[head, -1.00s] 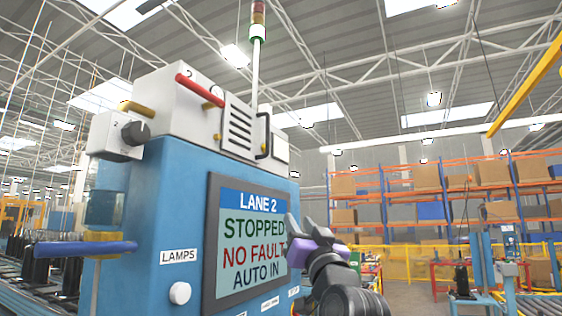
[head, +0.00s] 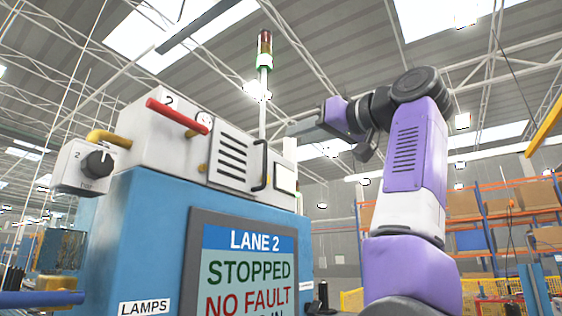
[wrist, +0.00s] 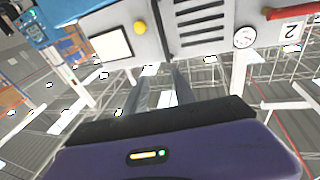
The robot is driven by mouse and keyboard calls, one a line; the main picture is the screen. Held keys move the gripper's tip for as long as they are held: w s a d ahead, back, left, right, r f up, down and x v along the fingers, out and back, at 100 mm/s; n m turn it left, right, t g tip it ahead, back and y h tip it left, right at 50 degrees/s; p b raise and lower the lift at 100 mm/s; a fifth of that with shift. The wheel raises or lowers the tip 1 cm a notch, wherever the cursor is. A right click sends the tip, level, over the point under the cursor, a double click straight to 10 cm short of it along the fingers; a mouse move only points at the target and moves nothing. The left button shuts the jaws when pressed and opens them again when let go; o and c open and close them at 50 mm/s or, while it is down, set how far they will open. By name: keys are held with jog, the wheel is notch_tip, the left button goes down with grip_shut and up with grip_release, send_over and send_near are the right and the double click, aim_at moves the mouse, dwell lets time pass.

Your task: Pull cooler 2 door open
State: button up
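The cooler 2 unit is a white box (head: 140,130) marked 2 on top of a blue cabinet. Its front has a louvred door panel (head: 231,160) that looks shut, with a black vertical bar handle (head: 261,166) at its right edge. In the wrist view the louvres (wrist: 200,22) and the dark handle (wrist: 159,27) show upside down at the top. My gripper (head: 293,128) is raised to the upper right of the handle, apart from it. In the wrist view its two grey fingers (wrist: 161,88) stand apart with nothing between them.
A red lever (head: 178,115), a round gauge (head: 204,121) and a yellow knob (wrist: 140,27) are near the panel. A signal tower (head: 263,85) rises behind the unit. The lane screen (head: 245,270) is below. Shelving (head: 510,205) stands far right.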

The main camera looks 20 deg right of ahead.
aim_at(266, 159)
jog(key=shift+n+g+y, duration=0.3)
jog(key=shift+n+g, duration=0.3)
jog(key=shift+g, duration=0.3)
jog(key=w+a+f+p, duration=0.1)
jog(key=w, duration=0.1)
jog(key=w+a+f+p, duration=0.1)
jog(key=w+a, duration=0.1)
jog(key=w+a+f+p, duration=0.1)
jog(key=w, duration=0.1)
jog(key=shift+w+a, duration=0.2)
jog(key=shift+w+a+f+p, duration=0.2)
jog(key=shift+w+p, duration=0.1)
jog(key=shift+w, duration=0.2)
grip_shut()
